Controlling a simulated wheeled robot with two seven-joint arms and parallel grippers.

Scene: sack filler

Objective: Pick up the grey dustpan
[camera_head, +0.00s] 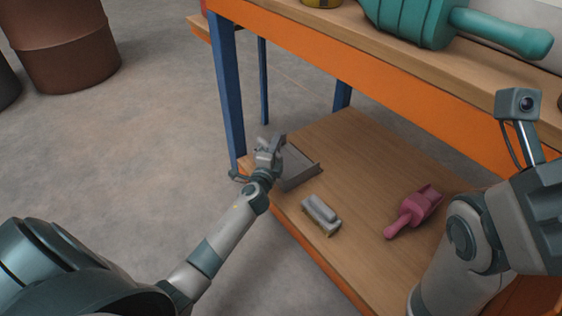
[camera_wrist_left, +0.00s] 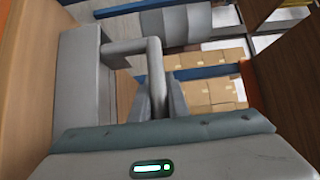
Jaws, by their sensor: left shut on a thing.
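The grey dustpan (camera_head: 297,168) is at the left end of the low wooden shelf in the head view. My left gripper (camera_head: 268,147) is at its left side and is shut on it. In the left wrist view the dustpan's flat grey body (camera_wrist_left: 77,85) fills the left side, and its bent handle runs between the fingers of my left gripper (camera_wrist_left: 160,100). Whether the dustpan touches the shelf is hard to tell. My right arm shows at the right edge of the head view, but its fingers are out of frame.
On the low shelf (camera_head: 350,150) lie a grey brush-like block (camera_head: 321,214) and a pink scoop (camera_head: 414,211). A blue leg (camera_head: 228,95) stands close behind my left gripper.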

